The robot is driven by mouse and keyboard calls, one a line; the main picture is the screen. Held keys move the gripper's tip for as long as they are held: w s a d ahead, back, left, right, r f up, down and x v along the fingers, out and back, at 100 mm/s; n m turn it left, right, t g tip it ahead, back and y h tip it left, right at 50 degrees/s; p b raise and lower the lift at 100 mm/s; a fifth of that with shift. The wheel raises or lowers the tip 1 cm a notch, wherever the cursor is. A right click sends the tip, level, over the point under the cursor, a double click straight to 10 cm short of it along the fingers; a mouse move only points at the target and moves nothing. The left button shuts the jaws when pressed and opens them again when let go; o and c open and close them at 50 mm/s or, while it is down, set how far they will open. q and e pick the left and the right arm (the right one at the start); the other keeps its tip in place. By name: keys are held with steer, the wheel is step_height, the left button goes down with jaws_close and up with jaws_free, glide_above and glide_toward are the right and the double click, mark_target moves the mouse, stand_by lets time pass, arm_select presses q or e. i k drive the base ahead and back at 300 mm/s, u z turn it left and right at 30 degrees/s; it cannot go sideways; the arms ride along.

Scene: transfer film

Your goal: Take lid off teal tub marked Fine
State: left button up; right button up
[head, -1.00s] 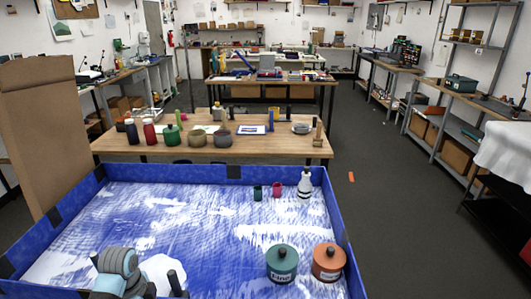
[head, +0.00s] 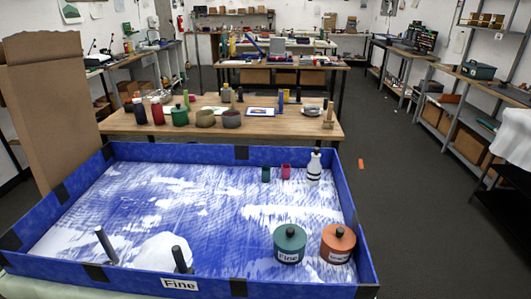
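The teal tub (head: 289,246) stands at the right of the blue-walled tray (head: 110,271), with its round lid (head: 290,233) on. The lid has a dark knob on top, and a white label on the tub's front reads "Fine". An orange tub (head: 338,246) with a dark-knobbed lid stands close to its right; its label is too small to read. Neither of my grippers shows in the head view now.
A white mound (head: 165,252) and two dark upright sticks (head: 106,246) are at the tray's front left. A small teal cup (head: 266,174), a pink cup (head: 286,172) and a white bottle (head: 314,168) stand at the back right. The tray's middle is clear.

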mark_target(290, 237)
steer(key=u, duration=2.75)
steer(key=k, duration=0.45)
steer(key=z, duration=1.45)
